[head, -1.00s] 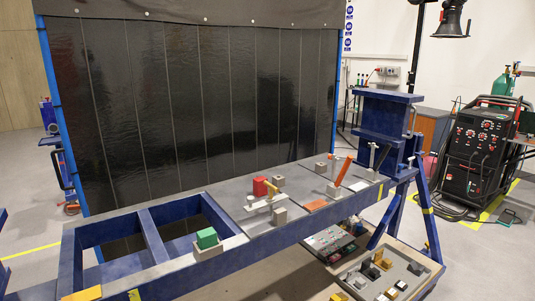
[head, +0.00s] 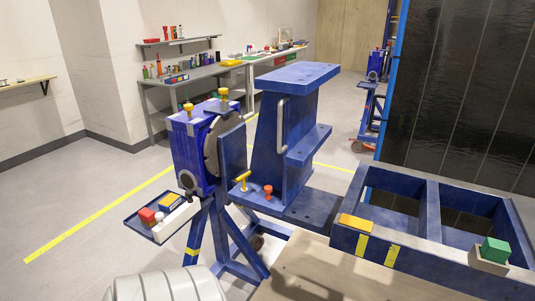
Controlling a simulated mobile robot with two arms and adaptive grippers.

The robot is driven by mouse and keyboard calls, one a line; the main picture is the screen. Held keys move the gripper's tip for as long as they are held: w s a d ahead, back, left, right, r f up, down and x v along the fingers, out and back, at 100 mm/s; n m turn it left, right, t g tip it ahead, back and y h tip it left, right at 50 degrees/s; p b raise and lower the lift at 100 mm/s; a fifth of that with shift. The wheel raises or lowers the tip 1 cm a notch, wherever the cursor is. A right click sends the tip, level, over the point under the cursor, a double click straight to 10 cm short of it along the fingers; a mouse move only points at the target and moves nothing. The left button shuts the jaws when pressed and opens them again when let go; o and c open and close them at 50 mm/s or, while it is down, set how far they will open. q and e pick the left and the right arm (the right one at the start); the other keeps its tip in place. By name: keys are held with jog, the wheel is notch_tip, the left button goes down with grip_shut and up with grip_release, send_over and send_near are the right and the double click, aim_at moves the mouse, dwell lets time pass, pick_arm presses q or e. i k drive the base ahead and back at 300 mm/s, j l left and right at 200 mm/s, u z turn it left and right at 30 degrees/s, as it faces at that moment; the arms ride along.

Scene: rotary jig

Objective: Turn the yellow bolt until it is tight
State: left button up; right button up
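A yellow T-shaped bolt (head: 242,180) stands at the left foot of the blue fixture (head: 285,130), beside the round faceplate of the blue rotary unit (head: 197,150). An orange-red bolt (head: 267,191) stands just right of it. Two more yellow knob-headed pieces, one at the left (head: 188,109) and one at the right (head: 223,94), sit on top of the rotary unit. How tight any of them is cannot be told. Neither of my grippers is in view.
A blue side tray (head: 160,215) holds red, yellow and white items. The blue frame (head: 400,220) with open bays and a green block (head: 495,250) lies to the right. Shelves and a workbench (head: 190,80) stand behind. Floor at the left is clear.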

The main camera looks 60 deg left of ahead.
aim_at(242, 177)
jog(key=u, duration=2.15)
